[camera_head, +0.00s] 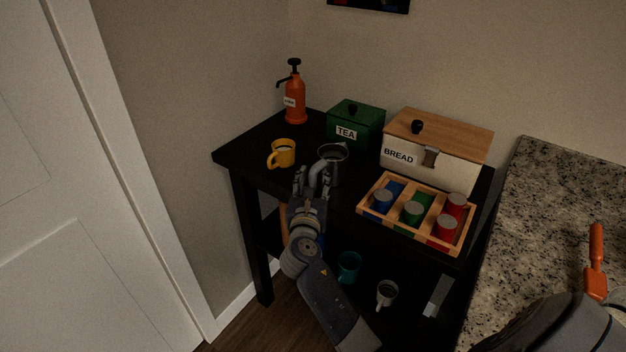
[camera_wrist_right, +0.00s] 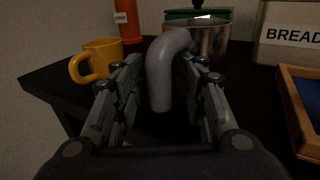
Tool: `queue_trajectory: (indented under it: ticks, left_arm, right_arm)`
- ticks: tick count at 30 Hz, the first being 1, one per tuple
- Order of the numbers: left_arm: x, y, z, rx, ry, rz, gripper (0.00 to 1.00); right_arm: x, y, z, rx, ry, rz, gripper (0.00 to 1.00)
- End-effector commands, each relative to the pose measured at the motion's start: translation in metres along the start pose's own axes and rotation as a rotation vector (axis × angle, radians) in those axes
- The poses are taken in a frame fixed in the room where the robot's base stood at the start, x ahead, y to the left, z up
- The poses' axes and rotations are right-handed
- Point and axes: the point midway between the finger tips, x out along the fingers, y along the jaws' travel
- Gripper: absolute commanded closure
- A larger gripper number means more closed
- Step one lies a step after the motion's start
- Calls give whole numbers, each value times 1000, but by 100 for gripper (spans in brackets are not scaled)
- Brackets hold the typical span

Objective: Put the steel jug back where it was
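My right gripper (camera_head: 314,180) is at the jug's near side. In the wrist view its two fingers (camera_wrist_right: 160,85) stand apart on either side of the grey curved handle (camera_wrist_right: 160,75). A gap shows between the left finger and the handle; contact on the right side is hard to tell. My left gripper is not in view.
A yellow mug (camera_head: 283,153) and an orange pump bottle (camera_head: 294,98) stand left of the jug. A green TEA box (camera_head: 356,127), a BREAD box (camera_head: 410,168) and a wooden tray (camera_head: 400,228) of cans crowd the right. Mugs (camera_head: 348,268) stand on the lower shelf.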

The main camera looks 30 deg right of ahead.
Motion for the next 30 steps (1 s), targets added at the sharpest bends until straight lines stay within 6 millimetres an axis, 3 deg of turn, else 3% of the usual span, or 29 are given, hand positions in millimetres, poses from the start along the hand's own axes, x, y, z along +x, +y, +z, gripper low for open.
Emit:
queue_trajectory:
  ticks: [11,24,30]
  left_arm:
    - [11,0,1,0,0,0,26]
    - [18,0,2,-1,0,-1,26]
    - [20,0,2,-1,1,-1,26]
  right_arm:
    - [0,0,-4,2,0,-1,64]
    - [-87,1,-2,0,2,-1,64]
    - [-106,1,0,1,-1,-2,64]
